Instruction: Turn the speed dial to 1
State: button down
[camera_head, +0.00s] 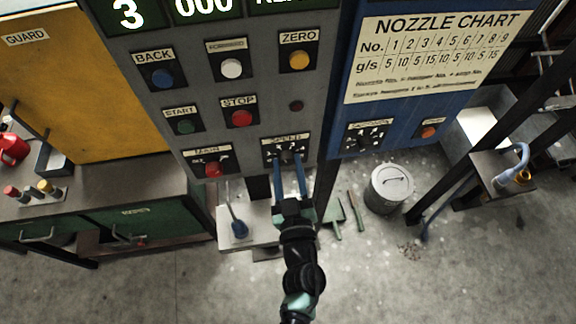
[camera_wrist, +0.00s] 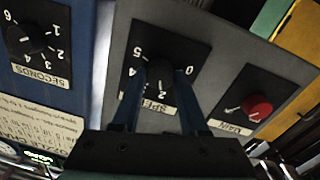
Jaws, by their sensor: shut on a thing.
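The speed dial is a dark knob (camera_wrist: 159,72) on a black square plate (camera_wrist: 170,45), marked with white numbers, on the grey control panel (camera_head: 262,128). In the wrist view the plate appears upside down; 0, 2, 4 and 5 can be read, and the 1 is not visible near my right-hand finger. In the head view the dial plate (camera_head: 285,140) sits at the panel's lower right. My gripper (camera_wrist: 159,80) has its two blue fingers on either side of the knob and is shut on it.
A red main switch (camera_wrist: 257,108) sits beside the speed dial. The seconds dial (camera_wrist: 32,40) is on the blue panel on the other side. A red stop button (camera_head: 242,118) and other buttons are above. A lidded bin (camera_head: 390,188) stands on the floor.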

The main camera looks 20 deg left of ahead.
jog(key=n+b, duration=0.1)
jog(key=n, duration=0.3)
jog(key=shift+f, duration=0.15)
jog(key=shift+n+y+b, duration=0.3)
jog(key=shift+n+b, duration=0.4)
jog(key=shift+n, duration=1.5)
jog(key=shift+c, duration=2.2)
grip_release()
jog(key=shift+s+d, duration=0.1)
jog(key=b+v, duration=0.2)
jog(key=v, duration=1)
jog(key=shift+s+b, duration=0.4)
